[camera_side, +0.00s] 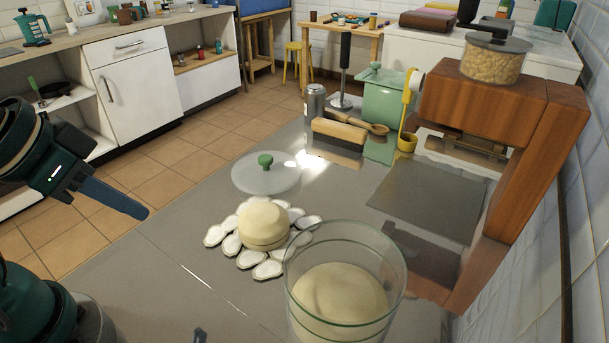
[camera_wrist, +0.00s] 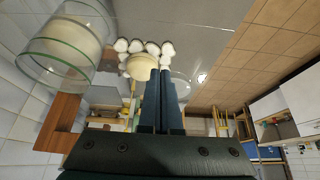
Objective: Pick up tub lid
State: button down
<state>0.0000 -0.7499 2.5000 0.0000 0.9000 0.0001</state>
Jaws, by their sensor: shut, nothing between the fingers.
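The tub lid (camera_side: 250,181) is a round, clear disc with a green knob on top. It lies flat on the grey counter, behind the dough ball. The glass tub (camera_side: 300,262) stands open at the front with pale dough inside; it also shows in the wrist view (camera_wrist: 62,62). My gripper (camera_side: 147,213) is at the left in the side view, raised and apart from the lid. Its blue fingers are together and empty, also in the wrist view (camera_wrist: 160,72). In the wrist view the lid (camera_wrist: 181,82) is partly hidden behind the fingers.
A wooden brush (camera_side: 339,131), a steel shaker (camera_side: 315,101) and a green canister (camera_side: 385,105) stand behind. A wooden shelf (camera_side: 475,100) rises at right. The counter left of the lid is clear.

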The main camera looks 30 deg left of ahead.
jog(key=shift+c, duration=2)
grip_release()
jog(key=w+r+t, duration=0.6)
jog(key=w+r, duration=0.1)
jog(key=w, duration=0.5)
jog(key=n+t+y, duration=0.2)
jog(key=t, duration=0.1)
send_over(262, 160)
jog(key=s+d, duration=0.2)
jog(key=s, duration=0.2)
notch_tip(262, 160, down, 8)
jog(key=f, duration=0.4)
jog(key=f+g, duration=0.1)
jog(key=f, duration=0.2)
jog(key=s+a+f+g, duration=0.1)
jog(key=f, duration=0.2)
jog(key=shift+s, duration=0.1)
jog(key=shift+x, duration=2.45)
